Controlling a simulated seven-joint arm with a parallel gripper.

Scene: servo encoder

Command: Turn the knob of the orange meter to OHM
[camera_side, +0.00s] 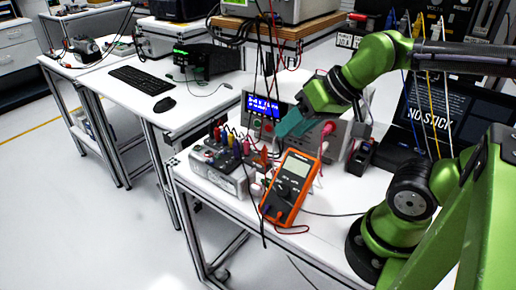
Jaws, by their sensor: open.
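The orange meter (290,187) stands tilted back near the front of the white table, with a grey display at its top. Its knob (281,196) is a small dark shape below the display; the setting it points at is too small to read. My gripper (286,129) has teal fingers and hangs above and just behind the meter's top edge, apart from the knob. The gap between its fingers is hard to make out from this side, and nothing shows held in it.
A grey box with several coloured terminals (222,165) stands left of the meter. A power supply with a blue display (263,105) is behind my gripper. Red and black leads hang around the meter. A black device (361,156) stands to the right. The table's front edge is close.

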